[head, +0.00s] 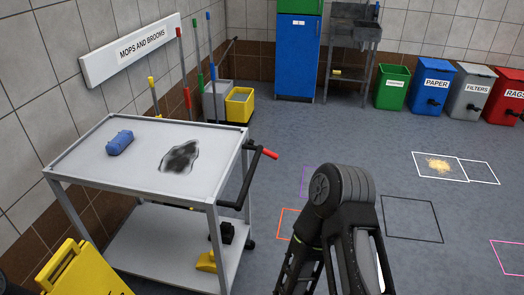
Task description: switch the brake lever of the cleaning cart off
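The cleaning cart (90,165) is a grey metal cart with a top tray and a lower shelf, at the left in the head view. A black arm link of mine, bent at a joint, stands to the right of the cart, apart from the lever. Neither gripper shows.
A blue object (120,143) and a dark stain (180,156) are on the top tray. A yellow folded sign (82,272) stands front left. Mops, buckets (239,104) and a blue cabinet (297,58) are behind. Floor right of the cart is open.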

